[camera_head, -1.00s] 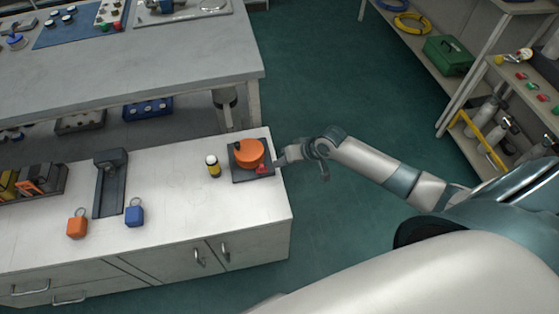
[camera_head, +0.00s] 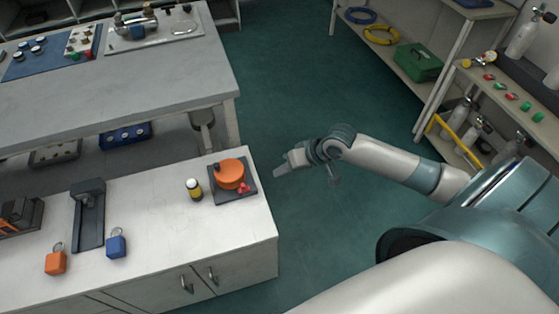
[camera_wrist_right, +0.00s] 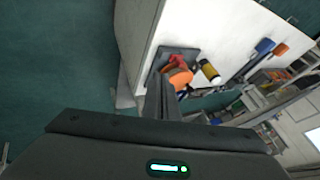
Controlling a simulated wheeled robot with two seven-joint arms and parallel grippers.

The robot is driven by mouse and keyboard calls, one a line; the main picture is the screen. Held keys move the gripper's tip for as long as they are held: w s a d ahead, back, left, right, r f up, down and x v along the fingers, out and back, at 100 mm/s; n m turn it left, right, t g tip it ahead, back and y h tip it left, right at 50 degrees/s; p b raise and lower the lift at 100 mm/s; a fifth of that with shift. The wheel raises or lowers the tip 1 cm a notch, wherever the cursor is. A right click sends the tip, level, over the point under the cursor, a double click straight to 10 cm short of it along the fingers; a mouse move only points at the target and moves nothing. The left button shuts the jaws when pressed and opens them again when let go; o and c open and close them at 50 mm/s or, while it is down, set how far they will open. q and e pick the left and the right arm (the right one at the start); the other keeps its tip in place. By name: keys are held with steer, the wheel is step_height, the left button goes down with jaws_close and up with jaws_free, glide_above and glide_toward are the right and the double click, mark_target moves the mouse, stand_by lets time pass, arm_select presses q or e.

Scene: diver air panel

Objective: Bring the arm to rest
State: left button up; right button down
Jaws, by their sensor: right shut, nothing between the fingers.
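My right gripper (camera_head: 280,172) is shut and empty. It hangs over the green floor just to the right of the white counter's edge, apart from everything on the counter. In the right wrist view the shut fingers (camera_wrist_right: 160,100) point toward the counter. An orange round object (camera_head: 229,174) with small red parts sits on a dark square plate (camera_head: 232,196) at the counter's right end. It also shows in the right wrist view (camera_wrist_right: 180,76), partly hidden behind the fingers. My left gripper is not in view.
A yellow-and-black bottle (camera_head: 194,190), a blue tag block (camera_head: 116,246), an orange one (camera_head: 56,263) and a dark stand (camera_head: 88,215) are on the white counter (camera_head: 160,240). A grey workbench (camera_head: 150,85) stands behind. Shelves with a green case (camera_head: 418,62) stand right. Open floor lies between.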

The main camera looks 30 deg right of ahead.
steer(key=shift+f, duration=0.15)
stand_by(0.3)
steer(key=s+f+t+h, duration=0.1)
steer(key=s+f, duration=0.2)
steer(key=f, duration=1)
steer(key=s+f+h, duration=0.2)
steer(key=s+f, duration=0.2)
steer(key=f, duration=0.9)
steer(key=s+a+f+n, duration=0.1)
steer(key=s+a+f, duration=0.3)
steer(key=s, duration=0.3)
steer(key=s+a+f+n, duration=0.1)
steer(key=s+a+f, duration=0.3)
steer(key=s+f, duration=0.2)
steer(key=s+a+f+n+g, duration=0.1)
steer(key=s+a+f, duration=0.3)
steer(key=s, duration=0.4)
steer(key=shift+a+f+n, duration=0.4)
steer(key=shift+f+n, duration=0.2)
